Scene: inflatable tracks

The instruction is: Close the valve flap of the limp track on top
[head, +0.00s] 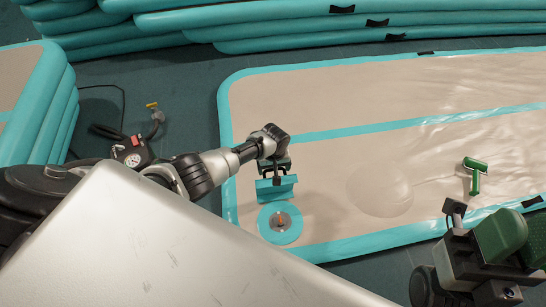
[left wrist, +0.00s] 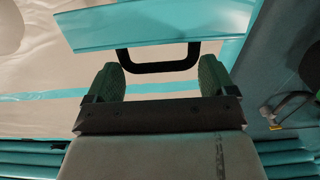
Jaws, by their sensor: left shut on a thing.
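The limp track (head: 300,110) on top is beige with teal edges and lies wrinkled and flat. My left gripper (head: 272,166) is over the flap. In the left wrist view the flap (left wrist: 150,28) has a black handle (left wrist: 160,67), which sits between the green fingers; the gripper is shut on it. My right gripper (head: 518,238) is at the lower right, partly cut off.
A green T-shaped tool (head: 475,174) lies on the track at right, and a round bulge (head: 380,190) rises near the valve. A pump with a gauge (head: 132,152) and hose is on the dark floor at left. Stacked teal tracks (head: 270,22) stand behind and at far left (head: 55,95).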

